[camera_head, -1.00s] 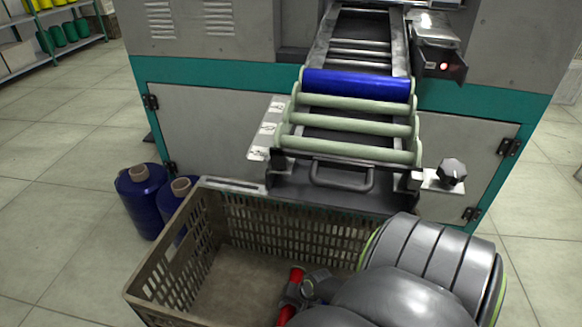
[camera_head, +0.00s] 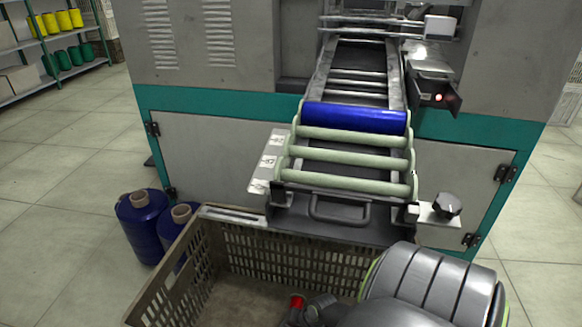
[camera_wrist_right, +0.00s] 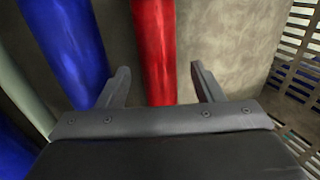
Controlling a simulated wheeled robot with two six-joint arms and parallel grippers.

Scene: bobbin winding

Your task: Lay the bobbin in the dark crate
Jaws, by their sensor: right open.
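A blue bobbin (camera_head: 354,117) lies across the top of the pale green rollers on the machine's chute. A brown-grey slatted crate (camera_head: 290,252) stands on the floor below the chute; it is the only crate clearly seen. My right gripper (camera_head: 300,312) is low inside it, largely hidden by my own arm. In the right wrist view my right gripper (camera_wrist_right: 159,68) is open. A red cylinder (camera_wrist_right: 154,45) lies between and beyond its fingers, apparently not clamped. A blue cylinder (camera_wrist_right: 64,45) lies left of the fingers. My left gripper is out of view.
Two dark blue spools (camera_head: 142,222) stand on the floor left of the crate, close to it. A handle (camera_head: 340,208) and a black knob (camera_head: 447,205) jut out at the chute's lower end. In the wrist view a slatted crate wall (camera_wrist_right: 297,50) is close on the right.

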